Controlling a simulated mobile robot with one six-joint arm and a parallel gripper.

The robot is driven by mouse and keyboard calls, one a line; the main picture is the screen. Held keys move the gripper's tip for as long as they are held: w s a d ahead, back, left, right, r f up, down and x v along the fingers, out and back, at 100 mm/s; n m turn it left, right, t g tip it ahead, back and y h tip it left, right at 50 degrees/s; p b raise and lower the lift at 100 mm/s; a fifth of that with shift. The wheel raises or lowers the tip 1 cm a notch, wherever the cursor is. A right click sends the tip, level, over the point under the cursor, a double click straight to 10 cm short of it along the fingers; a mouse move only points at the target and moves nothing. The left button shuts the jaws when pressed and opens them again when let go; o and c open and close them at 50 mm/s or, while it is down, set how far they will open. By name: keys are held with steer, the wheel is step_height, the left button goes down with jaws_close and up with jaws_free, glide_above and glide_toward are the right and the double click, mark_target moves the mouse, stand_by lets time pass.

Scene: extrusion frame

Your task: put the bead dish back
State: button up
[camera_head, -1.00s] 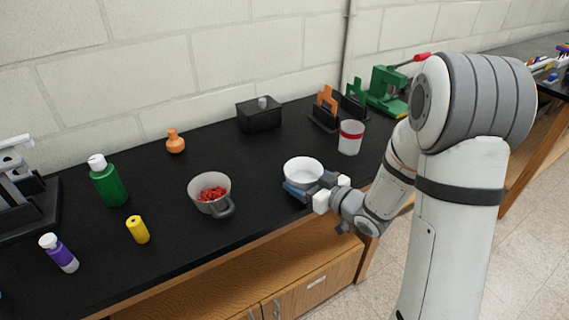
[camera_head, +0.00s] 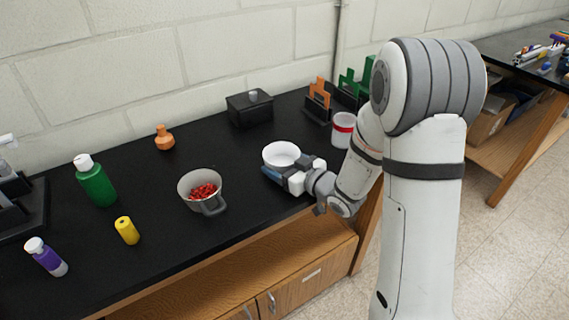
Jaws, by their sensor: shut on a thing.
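A round white dish (camera_head: 282,154) is at the middle of the black bench, near its front edge. My gripper (camera_head: 272,174), with blue fingers, is shut on the near side of this dish. The dish looks level and its inside looks empty, though the far bottom is hard to see. I cannot tell whether it touches the bench or is held just above it. A grey cup (camera_head: 202,187) with a dark handle holds red bead-like pieces and stands to the left of the dish.
A black lidded box (camera_head: 250,108) and an orange knobbed piece (camera_head: 164,137) stand behind. A white cup with a red band (camera_head: 343,130) is right of the dish. A green bottle (camera_head: 97,182), yellow cylinder (camera_head: 127,230) and purple bottle (camera_head: 46,257) stand left. Bare bench lies behind the dish.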

steer(key=shift+f+b, duration=0.4)
steer(key=shift+s+f, duration=0.2)
steer(key=shift+f, duration=0.05)
steer(key=o, duration=1)
steer(key=shift+f, duration=0.2)
steer(key=shift+r, duration=0.1)
steer(key=shift+r+p, duration=0.5)
steer(key=shift+p, duration=0.4)
steer(key=v, duration=0.2)
steer(key=b+v, duration=0.1)
steer(key=v, duration=0.1)
steer(key=f+v, duration=0.1)
steer(key=v, duration=0.1)
steer(key=shift+d+f+b, duration=0.1)
steer(key=shift+d+b, duration=0.15)
steer(key=shift+b, duration=0.1)
steer(key=shift+s+d, duration=0.4)
steer(key=shift+s, duration=0.05)
steer(key=shift+r, duration=0.2)
